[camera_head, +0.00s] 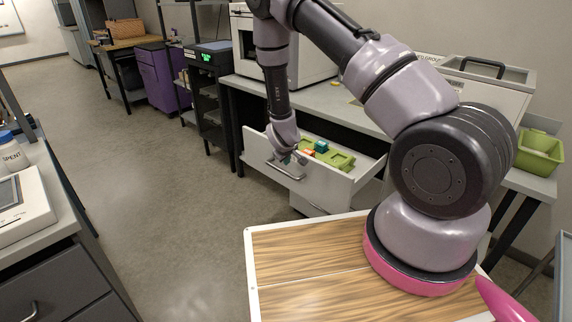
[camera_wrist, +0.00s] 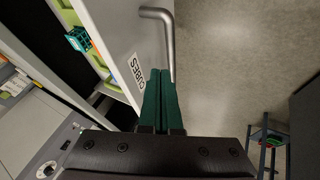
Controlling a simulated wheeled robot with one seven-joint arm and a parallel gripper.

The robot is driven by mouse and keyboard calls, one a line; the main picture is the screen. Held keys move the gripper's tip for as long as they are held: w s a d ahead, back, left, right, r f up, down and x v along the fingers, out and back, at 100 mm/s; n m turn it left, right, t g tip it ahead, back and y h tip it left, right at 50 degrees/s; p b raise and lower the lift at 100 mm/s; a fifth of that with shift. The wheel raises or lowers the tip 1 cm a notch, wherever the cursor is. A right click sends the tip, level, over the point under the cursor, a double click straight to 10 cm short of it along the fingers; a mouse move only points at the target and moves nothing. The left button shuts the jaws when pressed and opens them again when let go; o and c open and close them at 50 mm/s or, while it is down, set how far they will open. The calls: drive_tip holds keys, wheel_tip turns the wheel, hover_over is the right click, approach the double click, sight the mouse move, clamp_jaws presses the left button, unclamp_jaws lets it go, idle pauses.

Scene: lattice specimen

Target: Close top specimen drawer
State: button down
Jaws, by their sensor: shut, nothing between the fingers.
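The white top drawer (camera_head: 318,186) under the bench is pulled open, its front toward the aisle. Its grey handle (camera_head: 285,171) also shows in the wrist view (camera_wrist: 168,38). In the wrist view the drawer front (camera_wrist: 118,22) carries a "CUBES" label (camera_wrist: 136,72). My gripper (camera_head: 296,158) is at the drawer front, close to the handle. In the wrist view its green fingers (camera_wrist: 160,74) are together and empty, beside the label and near one end of the handle. I cannot tell whether they touch the front.
Inside the drawer lies a green tray (camera_head: 341,160) with a teal cube (camera_head: 321,146) and an orange one (camera_head: 308,153). A second white drawer (camera_head: 308,205) below looks shut. Open floor (camera_head: 180,200) lies left of the drawer. A grey counter (camera_head: 50,225) stands at the left.

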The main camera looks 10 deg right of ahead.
sight(287, 167)
drive_tip(key=x, duration=1)
drive_tip(key=shift+w+a+r, duration=0.1)
drive_tip(key=shift+w+a, duration=0.05)
drive_tip(key=shift+w, duration=0.2)
